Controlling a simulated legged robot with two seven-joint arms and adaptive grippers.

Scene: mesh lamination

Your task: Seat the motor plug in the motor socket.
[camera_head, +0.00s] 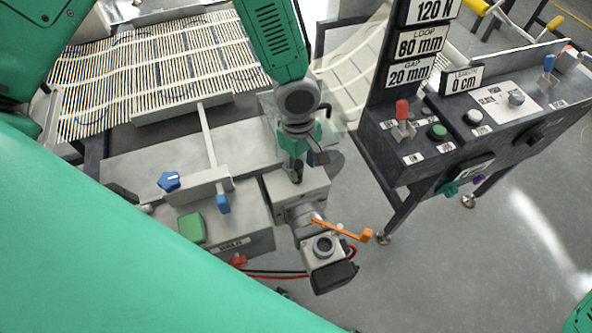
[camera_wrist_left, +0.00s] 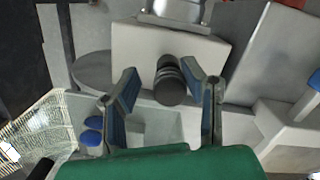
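My left gripper (camera_head: 297,170) is just above a grey box-shaped housing (camera_head: 308,187). In the left wrist view its two fingers (camera_wrist_left: 160,72) are spread, with a dark ribbed cylinder (camera_wrist_left: 170,84) between them, which may be the motor plug. Gaps show beside the cylinder, narrower toward the right finger. The cylinder stands against the grey block (camera_wrist_left: 205,50). Below the housing are a round motor-like body with an orange lever (camera_head: 343,229) and a black block (camera_head: 333,277). I cannot tell which part is the motor socket.
A weld unit with a green button (camera_head: 191,228) and blue knob (camera_head: 169,181) stands left of the housing. Red and black cables (camera_head: 277,274) run below. A control console (camera_head: 430,150) with a red switch stands right. Slatted mesh (camera_head: 150,65) lies behind. Open floor is at lower right.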

